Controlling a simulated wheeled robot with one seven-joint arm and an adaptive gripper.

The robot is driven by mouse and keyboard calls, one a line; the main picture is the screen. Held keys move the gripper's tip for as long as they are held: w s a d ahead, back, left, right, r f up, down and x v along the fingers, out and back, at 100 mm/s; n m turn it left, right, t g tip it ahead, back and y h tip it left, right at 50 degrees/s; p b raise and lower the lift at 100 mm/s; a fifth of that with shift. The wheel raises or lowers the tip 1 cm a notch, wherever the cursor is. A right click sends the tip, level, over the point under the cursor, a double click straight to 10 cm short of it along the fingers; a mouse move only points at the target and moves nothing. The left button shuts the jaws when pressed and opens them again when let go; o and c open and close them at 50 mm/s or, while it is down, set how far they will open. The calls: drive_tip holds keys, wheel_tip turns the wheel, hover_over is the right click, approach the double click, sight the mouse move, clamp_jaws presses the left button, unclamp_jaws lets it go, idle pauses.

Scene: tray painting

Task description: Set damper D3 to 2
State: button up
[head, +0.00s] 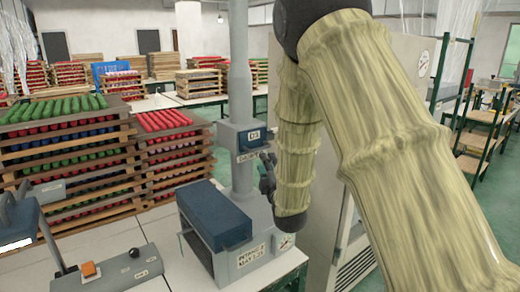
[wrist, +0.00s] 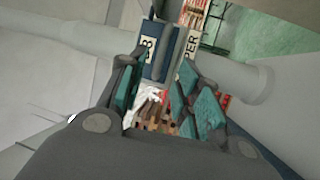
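Damper D3 is a blue-grey box (head: 243,133) on a vertical grey duct (head: 239,60). It carries a "D3" plate and a partly covered "DAMPER" plate (head: 248,156). In the wrist view the box (wrist: 157,62) is sideways beyond my fingertips, with parts of both plates showing. A grey bar (wrist: 174,86), perhaps the damper's lever, shows between the fingers; I cannot tell whether they touch it. My gripper (head: 267,174) is just right of and below the box in the head view. In the wrist view my gripper (wrist: 163,76) is open, teal pads apart. No setting numbers are readable.
Below the damper stands a grey machine with a blue cover (head: 214,212) and a lettered plate (head: 247,257). A control box (head: 122,272) with an orange button and black knob is at lower left. Stacked trays of coloured rollers (head: 65,140) fill the left. A cabinet stands behind my arm.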

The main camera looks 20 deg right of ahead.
sight(260, 149)
drive_tip(key=w+p, duration=0.1)
drive_tip(key=w, duration=0.2)
drive_tip(key=w+r+p, duration=0.1)
drive_tip(key=w, duration=0.2)
drive_tip(key=w+p, duration=0.1)
drive_tip(key=w, duration=0.3)
drive_tip(key=shift+w+d+r, duration=0.1)
drive_tip(key=shift+d+r, duration=0.2)
clamp_jaws()
